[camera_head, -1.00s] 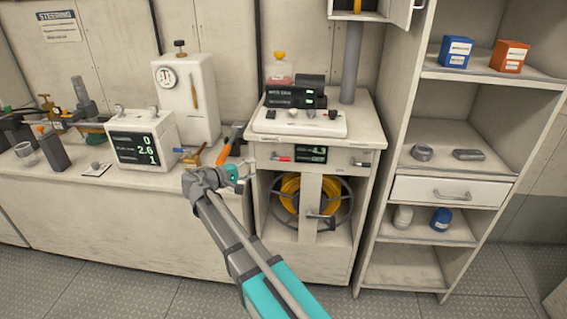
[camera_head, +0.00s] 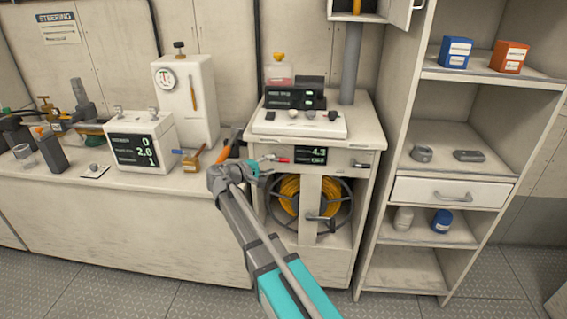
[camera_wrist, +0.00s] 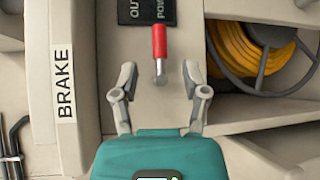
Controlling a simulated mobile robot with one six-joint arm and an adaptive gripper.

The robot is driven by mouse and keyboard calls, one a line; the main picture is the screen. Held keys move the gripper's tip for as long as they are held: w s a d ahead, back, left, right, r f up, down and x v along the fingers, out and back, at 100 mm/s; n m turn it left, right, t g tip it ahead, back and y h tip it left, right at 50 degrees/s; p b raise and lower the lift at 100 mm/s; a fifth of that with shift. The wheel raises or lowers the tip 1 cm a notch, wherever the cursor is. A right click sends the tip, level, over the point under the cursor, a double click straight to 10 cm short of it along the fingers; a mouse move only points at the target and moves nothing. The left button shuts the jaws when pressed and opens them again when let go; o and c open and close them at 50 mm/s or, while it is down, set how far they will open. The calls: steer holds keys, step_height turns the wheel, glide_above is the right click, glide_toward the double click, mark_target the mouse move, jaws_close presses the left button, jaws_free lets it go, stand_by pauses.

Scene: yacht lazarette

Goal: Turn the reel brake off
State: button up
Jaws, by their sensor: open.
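The brake lever has a red handle (camera_head: 282,160) on the front panel of the reel cabinet, left of a small dark display (camera_head: 311,155). In the wrist view the red handle (camera_wrist: 159,40) points toward the display (camera_wrist: 146,10), and a BRAKE label (camera_wrist: 65,92) runs along the panel edge. My gripper (camera_head: 268,161) is at the left of the lever. In the wrist view my gripper (camera_wrist: 159,82) is open, its fingers on either side of the lever's grey base end, with gaps on both sides and nothing held.
Below the panel is the reel with yellow hose (camera_head: 290,188) and its dark crank handle (camera_head: 327,218). An orange-handled tool (camera_head: 230,151) lies left of the cabinet. A shelf unit (camera_head: 396,189) stands to the right.

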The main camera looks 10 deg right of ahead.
mark_target(282, 161)
steer(key=shift+b+x, duration=0.35)
steer(key=shift+x, duration=2.65)
jaws_close()
